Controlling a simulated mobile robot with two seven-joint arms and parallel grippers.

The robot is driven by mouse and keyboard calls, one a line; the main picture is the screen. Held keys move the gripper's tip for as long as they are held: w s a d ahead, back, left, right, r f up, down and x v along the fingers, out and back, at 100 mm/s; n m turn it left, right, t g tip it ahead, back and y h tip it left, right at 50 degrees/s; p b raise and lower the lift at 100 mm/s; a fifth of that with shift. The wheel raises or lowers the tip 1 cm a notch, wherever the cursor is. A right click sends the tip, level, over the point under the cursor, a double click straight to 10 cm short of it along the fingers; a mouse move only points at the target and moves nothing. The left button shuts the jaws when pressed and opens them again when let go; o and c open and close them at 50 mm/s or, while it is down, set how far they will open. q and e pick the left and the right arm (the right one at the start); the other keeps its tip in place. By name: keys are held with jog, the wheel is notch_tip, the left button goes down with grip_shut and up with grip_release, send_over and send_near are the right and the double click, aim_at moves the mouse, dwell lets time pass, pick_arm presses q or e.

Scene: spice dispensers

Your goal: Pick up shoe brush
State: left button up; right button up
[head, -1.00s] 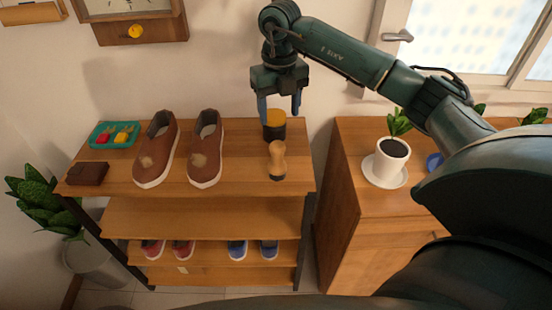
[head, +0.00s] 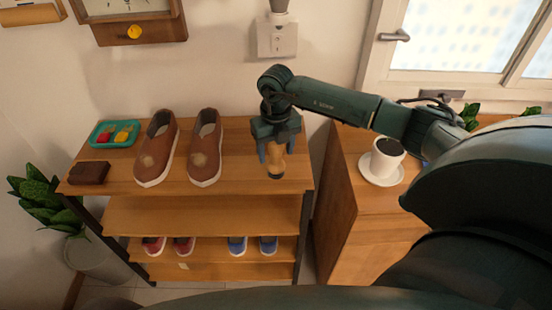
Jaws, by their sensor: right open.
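The shoe brush (head: 275,164) stands on the top of the wooden shoe rack, toward its right end. It has a light wooden handle and a dark lower end. My right gripper (head: 276,157) is open, with its two fingers on either side of the brush's upper part. I cannot tell whether the fingers touch it. The gripper body hides the top of the brush. My left gripper is not in view.
Two brown shoes (head: 205,155) stand left of the brush on the rack (head: 235,185). A teal tray (head: 103,134) and a dark brown box (head: 89,173) lie at the left end. A white cup (head: 387,155) on a saucer stands on the cabinet at right.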

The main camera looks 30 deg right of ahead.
jog(key=shift+c, duration=0.4)
jog(key=c, duration=1)
